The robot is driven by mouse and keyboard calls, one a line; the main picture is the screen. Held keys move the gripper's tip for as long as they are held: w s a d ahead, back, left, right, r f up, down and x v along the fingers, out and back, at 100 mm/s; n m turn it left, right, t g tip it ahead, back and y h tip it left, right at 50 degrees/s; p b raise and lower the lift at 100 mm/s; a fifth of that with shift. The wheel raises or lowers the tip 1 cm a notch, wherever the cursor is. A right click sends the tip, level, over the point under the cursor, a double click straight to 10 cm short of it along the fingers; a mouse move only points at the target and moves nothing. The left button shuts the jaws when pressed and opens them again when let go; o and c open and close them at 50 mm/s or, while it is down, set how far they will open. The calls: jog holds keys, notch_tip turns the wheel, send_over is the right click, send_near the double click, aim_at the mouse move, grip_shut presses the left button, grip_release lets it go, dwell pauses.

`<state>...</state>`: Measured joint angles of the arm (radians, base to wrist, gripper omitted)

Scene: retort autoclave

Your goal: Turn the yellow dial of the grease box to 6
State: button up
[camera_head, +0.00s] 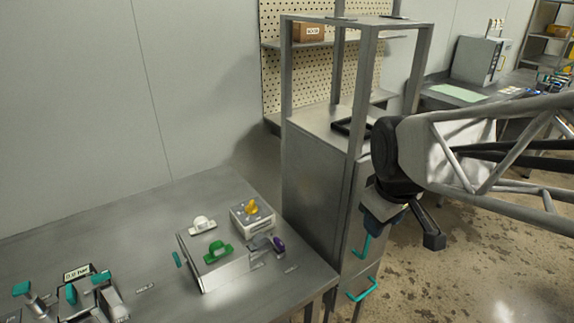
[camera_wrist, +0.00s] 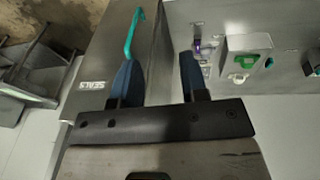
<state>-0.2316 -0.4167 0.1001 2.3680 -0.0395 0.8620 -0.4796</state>
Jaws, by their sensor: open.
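The yellow dial (camera_head: 252,207) sits on top of a small pale box (camera_head: 252,222) on the metal bench, towards its back right. Its markings are too small to read, so I cannot tell its setting. My gripper (camera_head: 382,226) is to the right of the bench, in front of the metal cabinet and well apart from the yellow dial. In the wrist view my gripper (camera_wrist: 156,68) has its two blue fingers spread with nothing between them. I cannot make out the yellow dial in the wrist view.
Beside the pale box are a larger box with a green knob (camera_head: 217,251), a white knob (camera_head: 202,225) and a purple-tipped lever (camera_head: 278,244). Teal-handled fittings (camera_head: 71,293) stand at the front left. The metal cabinet (camera_head: 318,190) with teal handles borders the bench.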

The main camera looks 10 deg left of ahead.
jog(key=w+a+f+n, duration=0.2)
jog(key=w+a+n, duration=0.5)
jog(key=a, duration=0.3)
jog(key=n+t, duration=0.2)
jog(key=n, duration=1.9)
send_near(250, 206)
jog(key=f, duration=0.1)
jog(key=shift+w+a+f, duration=0.2)
jog(key=shift+w, duration=0.2)
jog(key=shift+f, duration=0.15)
jog(key=shift+x, duration=3.75)
jog(key=shift+d, duration=0.15)
jog(key=shift+c, duration=0.4)
grip_shut()
